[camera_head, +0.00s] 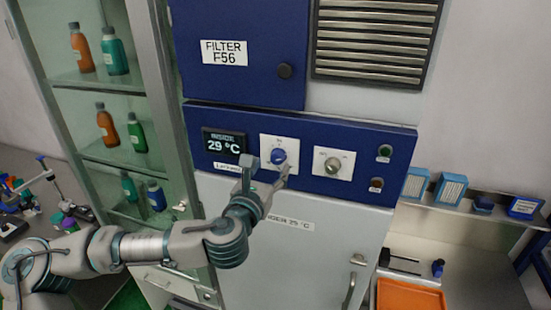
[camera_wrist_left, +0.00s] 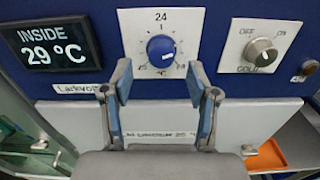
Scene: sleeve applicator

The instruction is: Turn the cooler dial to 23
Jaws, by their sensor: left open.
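The blue cooler dial (camera_head: 278,156) sits on a white scale plate on the dark blue panel. In the left wrist view the dial (camera_wrist_left: 160,48) has a small pale mark, and "24" is printed at the plate's top. The display (camera_head: 224,143) beside it reads "INSIDE 29 °C"; it also shows in the left wrist view (camera_wrist_left: 53,47). My left gripper (camera_head: 267,172) is in front of the panel, just below the dial. In the wrist view its two fingers (camera_wrist_left: 159,80) are spread, with the dial above and between the tips, and nothing is held. Contact with the dial is not visible.
A second grey knob (camera_head: 333,164), marked OFF and COLD, is right of the dial. Green (camera_head: 384,152) and red (camera_head: 376,185) buttons are farther right. A glass cabinet with bottles (camera_head: 108,124) stands left. An orange tray (camera_head: 410,295) lies lower right.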

